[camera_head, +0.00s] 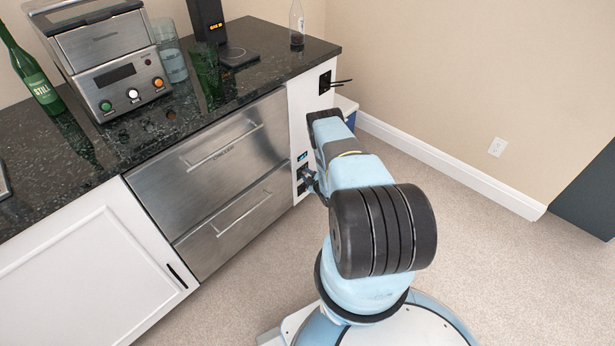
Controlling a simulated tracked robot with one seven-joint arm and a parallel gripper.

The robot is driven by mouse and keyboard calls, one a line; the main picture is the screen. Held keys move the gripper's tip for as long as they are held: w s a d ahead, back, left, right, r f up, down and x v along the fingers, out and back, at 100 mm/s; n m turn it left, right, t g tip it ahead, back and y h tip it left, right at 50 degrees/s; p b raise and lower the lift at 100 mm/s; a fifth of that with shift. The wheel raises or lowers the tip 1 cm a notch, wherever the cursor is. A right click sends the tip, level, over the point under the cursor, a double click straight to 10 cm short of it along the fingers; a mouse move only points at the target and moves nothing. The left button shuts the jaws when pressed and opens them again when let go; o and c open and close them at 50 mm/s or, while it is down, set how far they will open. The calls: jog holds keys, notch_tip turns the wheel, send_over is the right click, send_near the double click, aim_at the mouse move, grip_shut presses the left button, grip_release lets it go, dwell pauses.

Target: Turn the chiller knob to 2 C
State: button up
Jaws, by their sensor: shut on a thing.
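The chiller (190,172) is a steel unit with two drawers, set under the dark counter. To its right, a narrow white panel (300,120) carries a small blue-lit display (302,156); its digits are too small to read. My gripper (306,179) reaches this panel just below the display and is shut on the knob there. The knob itself is hidden by the gripper, so its pointer and setting cannot be seen. My arm comes in from the right.
The counter (125,150) holds a steel appliance (120,80), a green bottle (32,75), a black device (208,20) and a clear bottle (296,22). A black plate with prongs (325,83) is on the cabinet side. Carpet (500,270) at right is clear.

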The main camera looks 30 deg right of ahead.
jog(key=m+g+y, duration=0.1)
jog(key=m, duration=0.2)
jog(key=shift+d+y, duration=0.15)
jog(key=shift+y, duration=0.25)
jog(key=shift+d+m+g+y, duration=0.1)
jog(key=shift+m+g+y, duration=0.7)
jog(key=shift+m, duration=0.8)
jog(key=o, duration=1)
jog(key=shift+w+r, duration=0.1)
jog(key=shift+o, duration=0.2)
jog(key=v, duration=1.3)
jog(key=shift+s+d, duration=0.3)
jog(key=shift+s, duration=0.15)
